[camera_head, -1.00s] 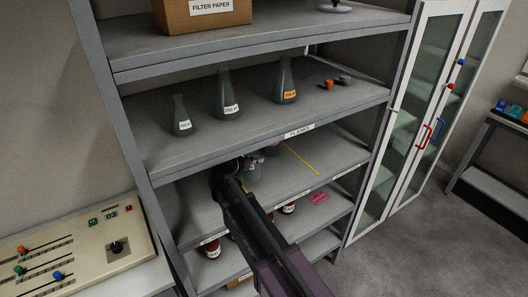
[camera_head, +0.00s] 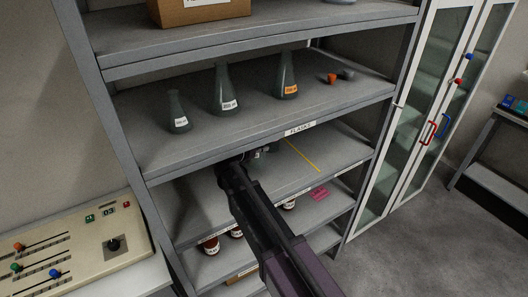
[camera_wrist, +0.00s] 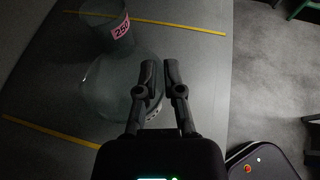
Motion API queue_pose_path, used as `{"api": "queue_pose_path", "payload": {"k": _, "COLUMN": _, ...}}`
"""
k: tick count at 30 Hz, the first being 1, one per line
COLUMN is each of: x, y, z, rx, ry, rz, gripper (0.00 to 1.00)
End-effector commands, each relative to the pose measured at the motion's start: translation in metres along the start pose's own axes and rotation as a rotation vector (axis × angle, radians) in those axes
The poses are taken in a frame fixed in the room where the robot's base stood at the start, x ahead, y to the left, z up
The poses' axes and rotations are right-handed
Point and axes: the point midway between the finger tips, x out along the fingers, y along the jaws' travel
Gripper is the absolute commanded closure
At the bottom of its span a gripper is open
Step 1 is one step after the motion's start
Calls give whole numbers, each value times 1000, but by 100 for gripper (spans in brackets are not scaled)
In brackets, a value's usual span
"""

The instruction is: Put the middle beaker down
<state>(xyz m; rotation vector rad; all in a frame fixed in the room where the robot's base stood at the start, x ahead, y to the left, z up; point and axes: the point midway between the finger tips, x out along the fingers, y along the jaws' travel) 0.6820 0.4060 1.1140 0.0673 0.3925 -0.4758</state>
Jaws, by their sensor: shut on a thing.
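My gripper (camera_wrist: 160,68) reaches in over the shelf below the one marked FLASKS, with its two fingers close together. In the wrist view a clear glass beaker (camera_wrist: 118,92) sits by the left finger, and the fingers are shut on its wall. A pink label reading 250 (camera_wrist: 121,26) shows on glass above it; I cannot tell whether that is the same vessel or a second one behind. In the head view my arm and the shelf edge hide most of the gripper (camera_head: 238,160) and the beaker. I cannot see whether the beaker's base touches the shelf.
Yellow strips (camera_wrist: 55,133) lie across the grey shelf; one also shows in the head view (camera_head: 303,156). Several flasks, such as an orange-labelled one (camera_head: 288,76), stand on the shelf above. Brown jars (camera_head: 211,246) and a pink card (camera_head: 319,193) are on the shelf below.

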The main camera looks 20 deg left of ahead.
Motion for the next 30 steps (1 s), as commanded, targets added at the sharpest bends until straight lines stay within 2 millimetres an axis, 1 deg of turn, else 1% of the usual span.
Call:
{"api": "queue_pose_path", "payload": {"k": 4, "x": 3, "y": 4, "z": 1, "rx": -2, "ry": 0, "rz": 4, "gripper": 100}}
{"api": "queue_pose_path", "payload": {"k": 21, "x": 10, "y": 8, "z": -32, "rx": -5, "ry": -1, "rz": 11, "gripper": 100}}
{"api": "queue_pose_path", "payload": {"k": 30, "x": 10, "y": 8, "z": -33, "rx": -5, "ry": -1, "rz": 12, "gripper": 100}}
